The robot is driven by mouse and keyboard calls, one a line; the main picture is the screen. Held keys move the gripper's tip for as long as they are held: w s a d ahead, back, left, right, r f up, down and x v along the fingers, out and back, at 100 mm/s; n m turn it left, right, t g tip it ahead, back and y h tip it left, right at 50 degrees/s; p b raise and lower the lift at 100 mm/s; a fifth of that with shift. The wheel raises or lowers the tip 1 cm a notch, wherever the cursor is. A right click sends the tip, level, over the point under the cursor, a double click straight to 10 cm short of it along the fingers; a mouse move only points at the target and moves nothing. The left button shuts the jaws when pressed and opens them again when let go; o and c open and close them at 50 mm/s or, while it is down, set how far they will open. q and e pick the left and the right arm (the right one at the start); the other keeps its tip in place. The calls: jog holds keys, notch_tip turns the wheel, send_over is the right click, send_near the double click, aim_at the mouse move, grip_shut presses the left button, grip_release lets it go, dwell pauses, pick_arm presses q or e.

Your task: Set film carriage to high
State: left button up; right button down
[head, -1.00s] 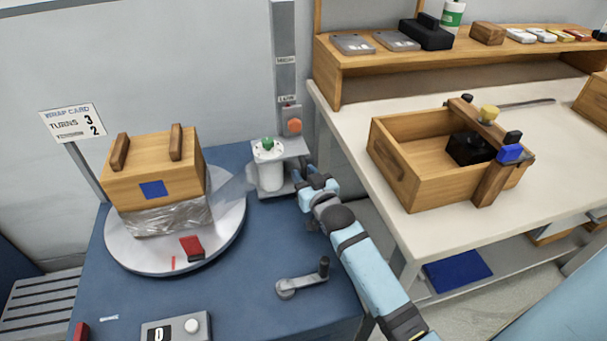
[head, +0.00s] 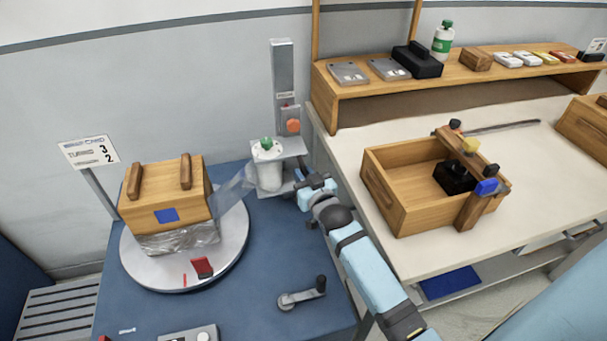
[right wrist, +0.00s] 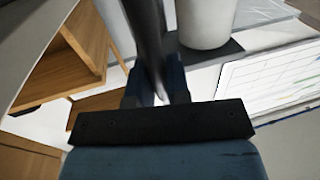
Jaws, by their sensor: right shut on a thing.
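The film carriage (head: 291,148) is a grey bracket with an orange knob (head: 293,126) on a grey upright mast (head: 281,70). It bears a white film roll (head: 268,172) with a green top. The knob sits a little below a small label on the mast, whose text is too small to read. Clear film (head: 236,188) slants down from the roll to the wrapped box. My right gripper (head: 308,184) is at the carriage's right side. In the right wrist view it is shut on a dark grey bar (right wrist: 148,45), beside the white roll (right wrist: 205,22). My left gripper is out of view.
A wooden box (head: 165,198) stands on a round turntable (head: 135,268) at left, near a sign (head: 89,152). A crank (head: 302,294) is on the blue table front. At right, a white bench (head: 350,160) holds an open wooden crate (head: 410,205).

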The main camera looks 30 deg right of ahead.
jog(key=shift+r, duration=0.85)
jog(key=shift+w+r+p, duration=0.1)
jog(key=shift+w+p, duration=0.05)
jog(key=shift+p, duration=0.15)
jog(key=c, duration=1.1)
grip_release()
jog(key=shift+s+f, duration=0.2)
jog(key=shift+s, duration=0.25)
jog(key=s, duration=1.3)
jog(key=shift+a+p, duration=0.3)
jog(key=shift+a, duration=0.1)
